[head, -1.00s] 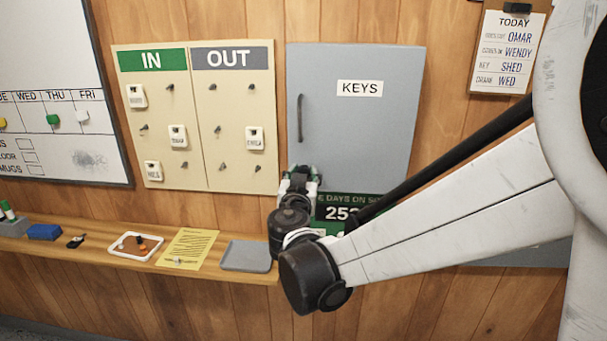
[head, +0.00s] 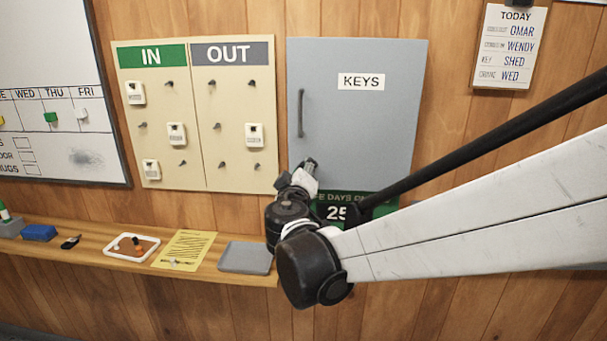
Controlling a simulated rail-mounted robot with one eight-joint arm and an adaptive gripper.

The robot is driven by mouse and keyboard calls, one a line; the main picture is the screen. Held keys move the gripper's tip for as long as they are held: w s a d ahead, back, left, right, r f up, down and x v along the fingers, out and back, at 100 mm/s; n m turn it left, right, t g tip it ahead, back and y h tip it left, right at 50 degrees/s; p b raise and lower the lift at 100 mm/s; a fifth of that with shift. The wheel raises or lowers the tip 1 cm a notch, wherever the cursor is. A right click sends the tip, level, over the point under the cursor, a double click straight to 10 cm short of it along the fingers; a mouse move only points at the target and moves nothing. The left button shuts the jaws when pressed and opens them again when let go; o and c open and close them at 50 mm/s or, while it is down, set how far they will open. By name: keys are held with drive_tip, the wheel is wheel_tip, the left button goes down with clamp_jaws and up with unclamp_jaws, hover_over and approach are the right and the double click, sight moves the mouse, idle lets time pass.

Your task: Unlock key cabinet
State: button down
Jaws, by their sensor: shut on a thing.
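The grey key cabinet (head: 355,120) hangs on the wall with its door shut, a KEYS label (head: 361,82) on it and a dark upright handle (head: 300,113) at the left edge. My gripper (head: 311,164) is at the lower left of the door, below the handle, tilted up and to the right. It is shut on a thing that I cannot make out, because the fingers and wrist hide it. Any lock at that spot is hidden too. I cannot tell whether the gripper touches the door.
A wooden shelf (head: 200,262) below holds a grey tray (head: 246,257), yellow paper (head: 186,249), a white-rimmed tray (head: 133,247) and a blue block (head: 39,233). The IN/OUT board (head: 197,115) is left of the cabinet. A days sign (head: 335,212) is partly hidden behind my arm.

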drive_tip(key=n+b, duration=0.1)
drive_tip(key=n, duration=0.3)
drive_tip(key=shift+n, duration=0.3)
idle(0.3)
drive_tip(key=c, duration=1.4)
unclamp_jaws()
drive_tip(key=s, duration=0.4)
drive_tip(key=s+a, duration=0.1)
drive_tip(key=s, duration=0.7)
drive_tip(key=shift+a, duration=0.15)
